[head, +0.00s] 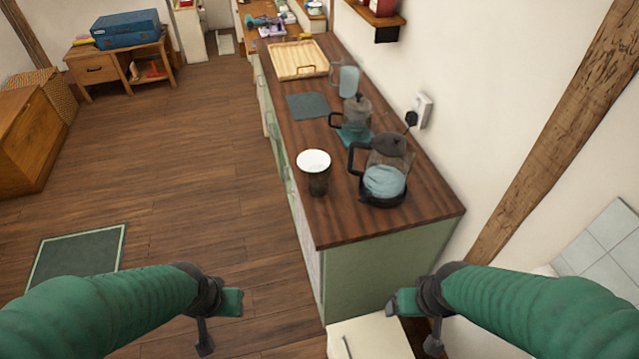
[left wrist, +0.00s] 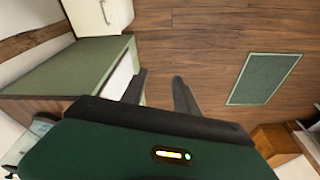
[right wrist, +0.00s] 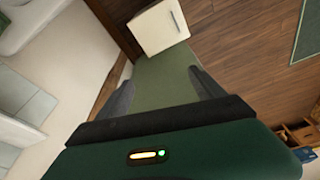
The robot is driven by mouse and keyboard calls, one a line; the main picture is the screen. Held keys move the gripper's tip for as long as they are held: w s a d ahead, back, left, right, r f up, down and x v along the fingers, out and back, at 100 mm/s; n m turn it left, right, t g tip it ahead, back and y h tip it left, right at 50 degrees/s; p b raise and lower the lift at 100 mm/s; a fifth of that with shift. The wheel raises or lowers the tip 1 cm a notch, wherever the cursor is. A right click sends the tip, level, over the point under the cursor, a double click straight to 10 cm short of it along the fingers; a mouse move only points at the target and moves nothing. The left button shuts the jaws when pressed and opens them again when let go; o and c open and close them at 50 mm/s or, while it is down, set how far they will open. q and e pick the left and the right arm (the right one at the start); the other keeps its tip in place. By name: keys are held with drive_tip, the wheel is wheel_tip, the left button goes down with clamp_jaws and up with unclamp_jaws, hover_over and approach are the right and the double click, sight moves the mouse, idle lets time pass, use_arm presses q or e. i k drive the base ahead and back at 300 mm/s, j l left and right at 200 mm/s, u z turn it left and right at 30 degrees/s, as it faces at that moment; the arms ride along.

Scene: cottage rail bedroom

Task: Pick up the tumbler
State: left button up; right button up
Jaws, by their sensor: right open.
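My right gripper (head: 414,325) is open and empty, in front of the counter's near end. Both grippers are well apart from the cups. Neither wrist view shows a cup.
A glass pot with a black handle (head: 385,184) stands right of the dark cup. A white box-like unit (head: 370,341) stands below the counter's near end.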

sight(318, 174)
drive_tip(key=i+j+z, duration=0.2)
drive_tip(key=j+z, duration=0.15)
drive_tip(key=z, duration=0.15)
drive_tip(key=i+j+z, duration=0.15)
drive_tip(key=j+z, duration=0.35)
drive_tip(key=i+j+z, duration=0.1)
drive_tip(key=j+z, duration=0.25)
drive_tip(key=z, duration=0.15)
drive_tip(key=j+z, duration=0.5)
